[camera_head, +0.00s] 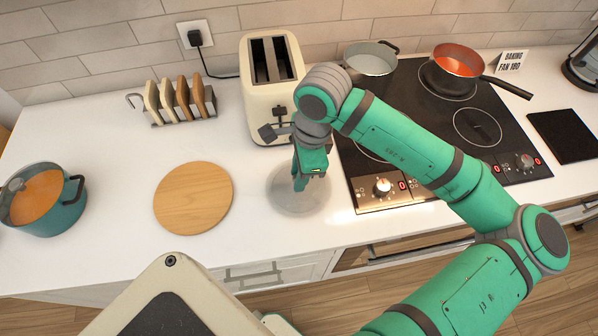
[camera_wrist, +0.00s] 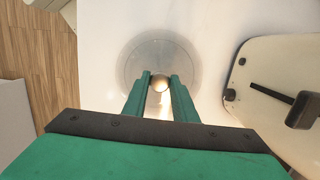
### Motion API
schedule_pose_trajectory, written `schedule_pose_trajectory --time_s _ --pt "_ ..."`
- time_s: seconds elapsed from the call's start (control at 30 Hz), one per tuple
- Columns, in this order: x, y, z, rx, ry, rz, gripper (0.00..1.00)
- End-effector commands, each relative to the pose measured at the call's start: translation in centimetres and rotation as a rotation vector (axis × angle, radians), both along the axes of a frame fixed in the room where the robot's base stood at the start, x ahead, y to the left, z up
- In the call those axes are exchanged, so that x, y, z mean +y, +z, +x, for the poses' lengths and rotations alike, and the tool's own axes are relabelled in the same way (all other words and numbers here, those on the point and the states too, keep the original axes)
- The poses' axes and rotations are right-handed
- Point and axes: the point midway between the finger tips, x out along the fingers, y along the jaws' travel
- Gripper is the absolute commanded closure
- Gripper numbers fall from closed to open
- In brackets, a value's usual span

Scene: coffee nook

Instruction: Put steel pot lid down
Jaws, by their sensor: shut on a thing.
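The steel pot lid (camera_head: 292,202) is a round, greyish, partly see-through disc over the white counter, between the wooden board and the hob. It also shows in the wrist view (camera_wrist: 134,64), with its knob between my fingertips. My gripper (camera_head: 298,182) points down over the lid's middle and is shut on the knob; it shows in the wrist view too (camera_wrist: 160,84). I cannot tell whether the lid's rim touches the counter.
The cream toaster (camera_head: 270,90) stands just behind the lid. A round wooden board (camera_head: 194,198) lies to its left, and a teal pot (camera_head: 52,212) stands at far left. The black hob (camera_head: 430,150) is to the right, with a red pan (camera_head: 459,61). The counter's front edge is close.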

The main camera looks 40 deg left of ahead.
Motion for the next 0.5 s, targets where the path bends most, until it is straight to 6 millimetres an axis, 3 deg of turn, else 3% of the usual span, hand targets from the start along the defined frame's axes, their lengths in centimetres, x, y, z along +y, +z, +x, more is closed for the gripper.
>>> schedule_pose_trajectory --time_s 0.03,0.07,0.13,0.5 --pt "-0.01 -0.14 0.00 0.000 0.000 0.000 1.00" --pt "-0.01 -0.15 -0.01 0.001 0.000 -0.001 0.70" --pt "-0.01 -0.13 -0.01 0.001 0.000 -0.001 0.56" --pt "0.00 0.29 0.02 -0.001 0.000 0.001 0.56"
